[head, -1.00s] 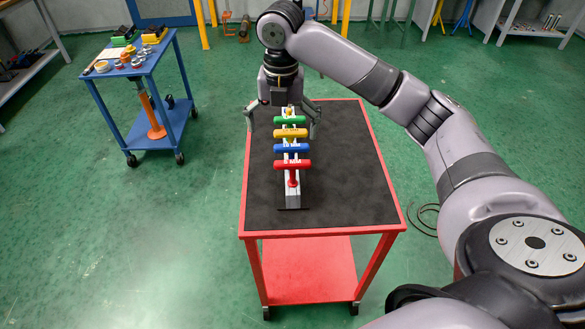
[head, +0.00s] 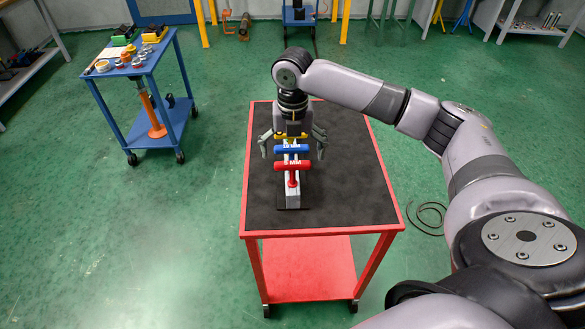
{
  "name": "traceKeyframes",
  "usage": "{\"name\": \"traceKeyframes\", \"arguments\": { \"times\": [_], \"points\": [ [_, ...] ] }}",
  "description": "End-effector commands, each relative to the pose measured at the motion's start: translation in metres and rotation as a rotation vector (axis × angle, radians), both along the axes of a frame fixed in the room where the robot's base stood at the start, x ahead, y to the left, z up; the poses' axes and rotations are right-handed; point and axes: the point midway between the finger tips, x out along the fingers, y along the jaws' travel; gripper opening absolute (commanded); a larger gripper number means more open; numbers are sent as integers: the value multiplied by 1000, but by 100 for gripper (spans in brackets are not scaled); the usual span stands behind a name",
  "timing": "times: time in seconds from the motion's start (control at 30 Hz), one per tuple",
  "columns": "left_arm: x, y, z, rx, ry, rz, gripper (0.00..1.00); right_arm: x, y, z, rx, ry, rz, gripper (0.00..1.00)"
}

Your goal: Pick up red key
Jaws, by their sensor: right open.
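The red key (head: 302,165) is a T-shaped handle at the near end of a light metal rack (head: 293,196) on the cart's black top. Its handle lies crosswise and its stem points down to the rack. Behind it are a blue key (head: 291,149) and a yellow key (head: 285,136), the yellow one partly hidden by my gripper. My right gripper (head: 292,151) points down, open, its fingers spread on either side of the rack around the blue key's position, behind the red key. Nothing shows between its fingers as held. My left gripper is not in view.
The rack stands on a red cart (head: 320,234) with a black mat (head: 346,190); the mat is free right of the rack. A blue cart (head: 112,72) with small items stands at the left. A dark cable (head: 428,214) lies on the floor at the right.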

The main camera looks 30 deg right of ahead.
Motion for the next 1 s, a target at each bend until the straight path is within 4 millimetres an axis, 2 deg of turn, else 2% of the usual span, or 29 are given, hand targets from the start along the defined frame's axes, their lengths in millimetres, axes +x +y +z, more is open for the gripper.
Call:
{"name": "traceKeyframes", "arguments": {
  "times": [0.23,0.4,0.67,1.0],
  "points": [
    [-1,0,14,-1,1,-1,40,4,-3,-30,-1,6,-1,100],
    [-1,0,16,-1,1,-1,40,4,-2,-49,-1,3,0,100],
    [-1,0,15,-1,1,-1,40,4,-2,-52,0,0,1,100],
    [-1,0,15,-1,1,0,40,4,-2,-52,-1,1,1,77]
  ]
}}
